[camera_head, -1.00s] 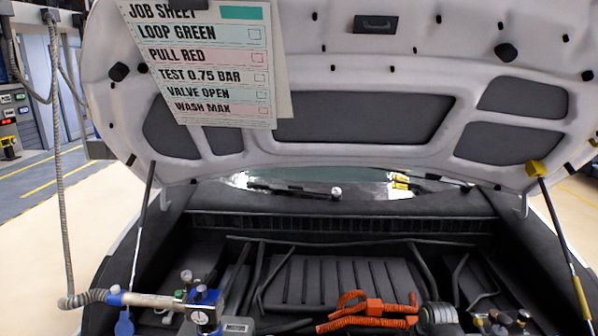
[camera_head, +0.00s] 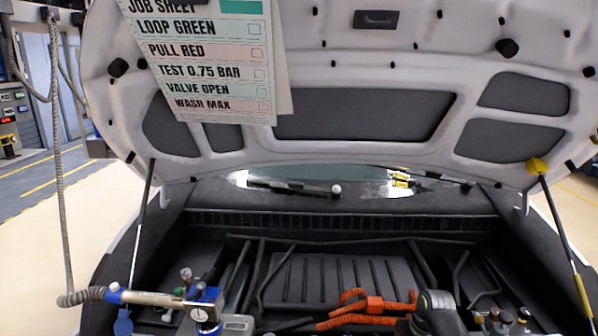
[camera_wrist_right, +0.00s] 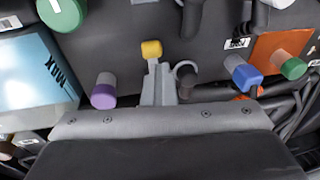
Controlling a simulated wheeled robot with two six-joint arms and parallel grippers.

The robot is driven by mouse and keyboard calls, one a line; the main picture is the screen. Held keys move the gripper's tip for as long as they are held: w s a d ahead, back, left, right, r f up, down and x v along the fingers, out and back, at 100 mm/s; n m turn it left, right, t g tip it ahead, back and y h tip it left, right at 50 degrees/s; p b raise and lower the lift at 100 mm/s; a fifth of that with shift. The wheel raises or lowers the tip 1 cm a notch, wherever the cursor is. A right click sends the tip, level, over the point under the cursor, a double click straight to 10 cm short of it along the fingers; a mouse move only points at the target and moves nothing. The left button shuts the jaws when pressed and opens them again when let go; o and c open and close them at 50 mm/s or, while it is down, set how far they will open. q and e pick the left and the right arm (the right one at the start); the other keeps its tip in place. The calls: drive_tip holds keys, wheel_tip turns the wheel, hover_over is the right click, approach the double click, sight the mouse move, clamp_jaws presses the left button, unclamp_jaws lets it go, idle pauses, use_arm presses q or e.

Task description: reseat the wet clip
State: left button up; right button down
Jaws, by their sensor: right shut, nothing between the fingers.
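I cannot make out for sure which part is the wet clip. My left gripper is not in view.
A purple cap (camera_wrist_right: 104,92) lies left of the fingers; blue (camera_wrist_right: 240,74) and green (camera_wrist_right: 292,68) caps are to the right. A light-blue tank (camera_wrist_right: 35,75) stands at left. Orange cables (camera_head: 365,308) and a gauge tool (camera_head: 203,312) sit in the bay under the raised hood (camera_head: 290,60).

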drive_tip(key=shift+w+r+b, duration=0.2)
drive_tip(key=shift+w+b, duration=0.2)
drive_tip(key=shift+w, duration=0.35)
drive_tip(key=c, duration=2.2)
unclamp_jaws()
drive_tip(key=c, duration=1.7)
unclamp_jaws()
drive_tip(key=shift+r, duration=0.1)
